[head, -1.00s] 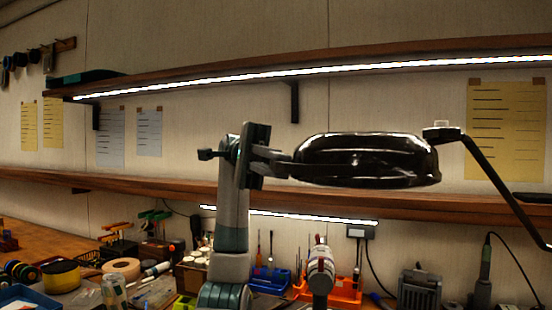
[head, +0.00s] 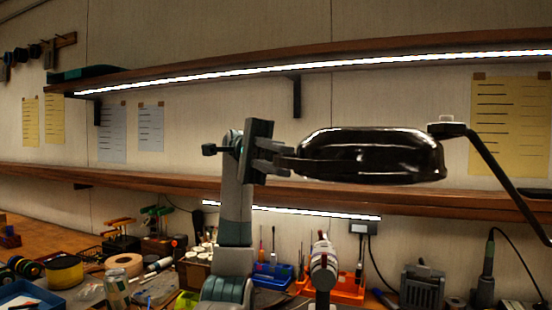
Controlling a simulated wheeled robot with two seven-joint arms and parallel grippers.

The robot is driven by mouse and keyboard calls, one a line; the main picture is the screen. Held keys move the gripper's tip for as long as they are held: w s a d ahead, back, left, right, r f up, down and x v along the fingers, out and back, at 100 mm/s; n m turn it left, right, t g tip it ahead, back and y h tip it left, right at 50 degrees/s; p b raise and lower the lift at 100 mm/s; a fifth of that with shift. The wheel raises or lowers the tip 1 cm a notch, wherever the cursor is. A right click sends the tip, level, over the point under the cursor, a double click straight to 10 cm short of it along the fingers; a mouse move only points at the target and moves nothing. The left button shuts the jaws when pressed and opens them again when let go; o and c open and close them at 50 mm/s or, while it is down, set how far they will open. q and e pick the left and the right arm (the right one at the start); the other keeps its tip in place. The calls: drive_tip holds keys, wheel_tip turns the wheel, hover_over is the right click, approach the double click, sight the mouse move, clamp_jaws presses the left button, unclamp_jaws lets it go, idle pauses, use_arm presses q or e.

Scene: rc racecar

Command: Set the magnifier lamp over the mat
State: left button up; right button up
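The magnifier lamp's glossy dark head (head: 370,156) hangs in mid-air in the head view, seen nearly edge-on and roughly level. Its thin black arm (head: 497,178) slopes down to the right from a joint at the head's right end. My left gripper (head: 280,157) is at the head's left end. Its fingers are closed around a short dark grip there, above and below it. My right gripper is not in view. I cannot make out the mat; the bench surface below the lamp is mostly cut off or covered.
Shelves with light strips (head: 320,77) run along the wall behind the lamp. Below stand an orange bin (head: 345,290), a blue bin (head: 272,275), a grey holder (head: 422,287) and a soldering iron (head: 487,270). Tape rolls (head: 125,264) and a can (head: 117,290) crowd the left side.

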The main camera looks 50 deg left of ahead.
use_arm(q)
drive_tip(key=shift+a, duration=0.1)
